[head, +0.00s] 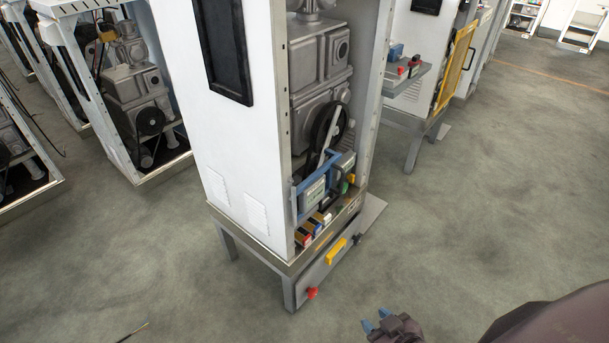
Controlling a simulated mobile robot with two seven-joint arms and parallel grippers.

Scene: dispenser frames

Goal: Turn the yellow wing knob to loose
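A yellow bar-shaped part (336,251), which looks like the yellow wing knob, sits on the grey front rail (325,270) low on the nearest dispenser frame. It lies slanted along the rail, between a red knob (312,293) and a small black knob (358,239). Its exact turn setting is too small to read. My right gripper (376,319) is at the bottom edge, below and right of the rail, well apart from it. Its two blue fingertips are spread with nothing visible between them. My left gripper is out of view.
The dispenser frame's white cabinet (230,140) rises above the rail, with machinery and a shelf of small coloured boxes (318,220) inside. Other frames stand at left and behind right. The grey floor (480,200) at right is clear.

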